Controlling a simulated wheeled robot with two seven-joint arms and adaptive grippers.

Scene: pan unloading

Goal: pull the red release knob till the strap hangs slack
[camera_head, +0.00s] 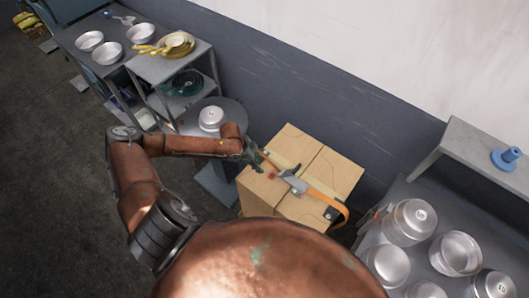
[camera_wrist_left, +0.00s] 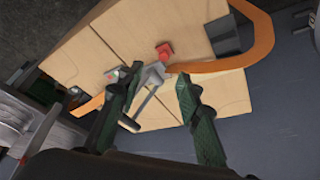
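A cardboard box (camera_head: 318,160) has an orange strap (camera_head: 325,194) over its top, with a grey metal buckle (camera_head: 292,182) on it. At the right the strap bows out in a loose loop past the box edge. A small red knob (camera_head: 271,176) shows beside the buckle; in the left wrist view the red knob (camera_wrist_left: 165,50) is just beyond the buckle (camera_wrist_left: 150,76). My left gripper (camera_head: 257,158) is over the box's left part. In the left wrist view its green fingers (camera_wrist_left: 157,82) are apart, with the buckle's lever between them and the knob beyond the tips. My right gripper is not seen.
A round stand with a lidded pan (camera_head: 211,118) is left of the box. A bench with several metal pans (camera_head: 410,222) is at the right, below a shelf with a blue object (camera_head: 506,158). The grey wall is close behind the box.

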